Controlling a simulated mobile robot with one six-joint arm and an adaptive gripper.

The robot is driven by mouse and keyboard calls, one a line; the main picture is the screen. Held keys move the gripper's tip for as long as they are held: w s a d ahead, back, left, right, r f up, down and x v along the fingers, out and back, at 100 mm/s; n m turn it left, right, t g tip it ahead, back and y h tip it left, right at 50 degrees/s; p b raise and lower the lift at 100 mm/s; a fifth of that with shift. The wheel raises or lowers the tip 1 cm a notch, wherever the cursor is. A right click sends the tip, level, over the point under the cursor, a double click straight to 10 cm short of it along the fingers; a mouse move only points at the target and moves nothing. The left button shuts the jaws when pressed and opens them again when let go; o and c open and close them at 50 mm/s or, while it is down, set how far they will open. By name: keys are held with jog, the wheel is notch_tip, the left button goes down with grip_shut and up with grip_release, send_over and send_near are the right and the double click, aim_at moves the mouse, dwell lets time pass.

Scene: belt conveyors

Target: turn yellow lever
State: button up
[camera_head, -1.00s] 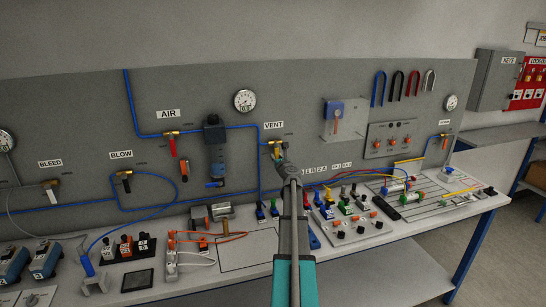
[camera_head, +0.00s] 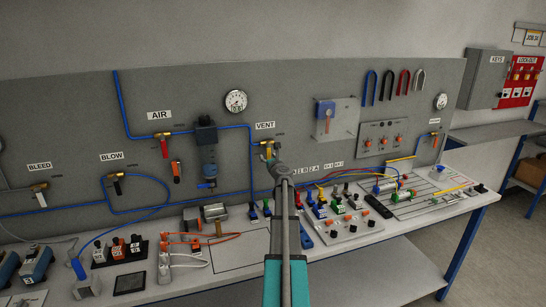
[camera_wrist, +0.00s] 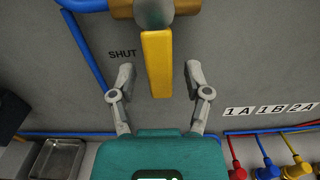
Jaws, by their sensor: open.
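The yellow lever (camera_wrist: 157,62) hangs straight down from a brass valve (camera_wrist: 125,8) on the grey panel, beside the printed word SHUT. In the head view this valve (camera_head: 267,143) sits under the VENT label, and its lever is partly hidden by my arm. My gripper (camera_wrist: 160,78) is open. Its two fingers stand on either side of the lever's lower part, with a gap on each side. I cannot tell how far the fingertips are from the panel.
A blue hose (camera_wrist: 86,48) runs down the panel left of my gripper. Coloured plugs (camera_wrist: 266,168) and a metal tray (camera_wrist: 57,158) lie below. Red-levered (camera_head: 164,147) and black-levered (camera_head: 117,185) valves are further left on the panel.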

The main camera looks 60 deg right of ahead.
jog(key=v, duration=1.2)
jog(key=shift+a, duration=0.1)
dwell(0.8)
